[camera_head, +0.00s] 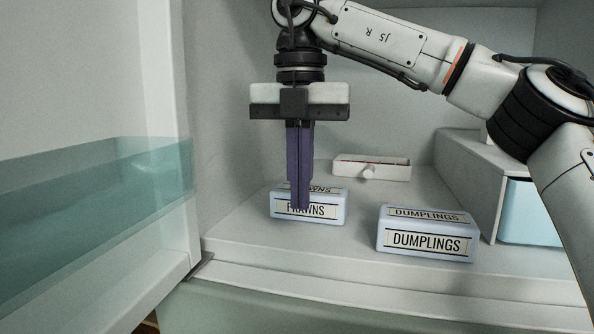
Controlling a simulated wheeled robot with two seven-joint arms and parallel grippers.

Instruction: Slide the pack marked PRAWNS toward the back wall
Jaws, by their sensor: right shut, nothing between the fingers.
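The pack marked PRAWNS (328,212) is a light blue box with a white label on its front and its top. It lies on the compartment floor (250,230), left of centre. My right gripper (300,208) points straight down, with its purple fingers shut and empty. The fingertips overlap the front label of the PRAWNS pack in the picture and hide part of its lettering. I cannot tell whether they touch it. My left gripper is not in view.
A similar pack marked DUMPLINGS (426,235) stands to the right, nearer the front edge. A small white drawer-like box with a knob (370,170) stands behind. A white housing with a light blue bin (530,210) is at right. An open door with a teal shelf (90,200) is at left.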

